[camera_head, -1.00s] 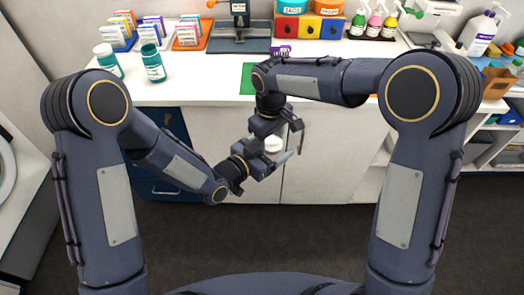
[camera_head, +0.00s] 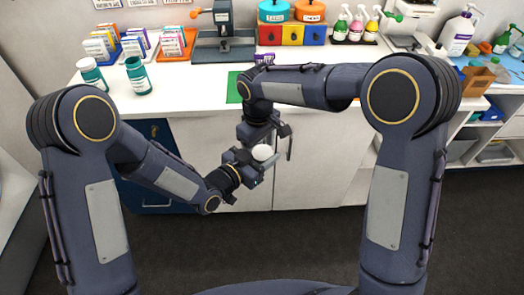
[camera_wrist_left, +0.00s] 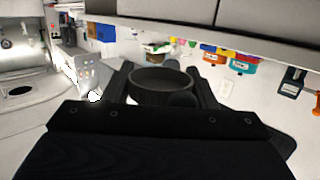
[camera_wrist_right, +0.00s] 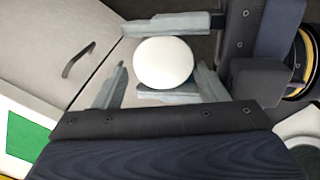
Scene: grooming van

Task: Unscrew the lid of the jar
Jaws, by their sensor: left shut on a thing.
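The jar shows a round white lid (camera_head: 263,152) in the head view, low in front of the counter. In the right wrist view the lid (camera_wrist_right: 164,63) faces that camera, and the jar's body is hidden. My left gripper (camera_head: 259,165) is shut on the jar, its fingers above and below the lid in the right wrist view. The left wrist view shows the dark round jar (camera_wrist_left: 160,78) between the fingers. My right gripper (camera_wrist_right: 163,80) is open, with a finger on either side of the lid, apart from it.
The white counter (camera_head: 190,92) stands behind both arms. A dark press (camera_head: 224,40) and colored drawers (camera_head: 293,34) stand behind. The floor in front is clear.

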